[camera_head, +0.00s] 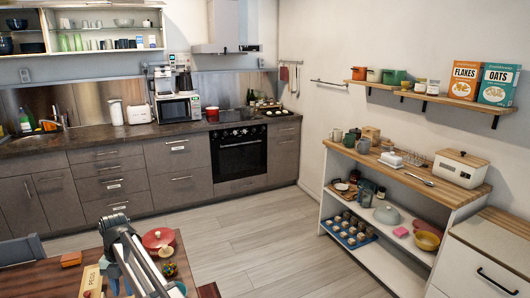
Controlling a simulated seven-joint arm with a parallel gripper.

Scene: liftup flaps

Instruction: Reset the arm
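My arm rises from the bottom edge at the lower left, in front of a wooden table (40,280). I cannot make out the gripper's fingertips, nor whether anything is held. The wall cabinet (82,55) at the upper left has an open front, with bowls, glasses and cups visible on its shelves. Its top edge is cut off by the frame, and I cannot clearly see a flap.
A red-lidded pot (158,238) and a board (91,281) lie on the table close to my arm. A blue chair (22,250) stands at its left. A loaded shelf unit (385,265) stands right. The floor (245,245) between is clear.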

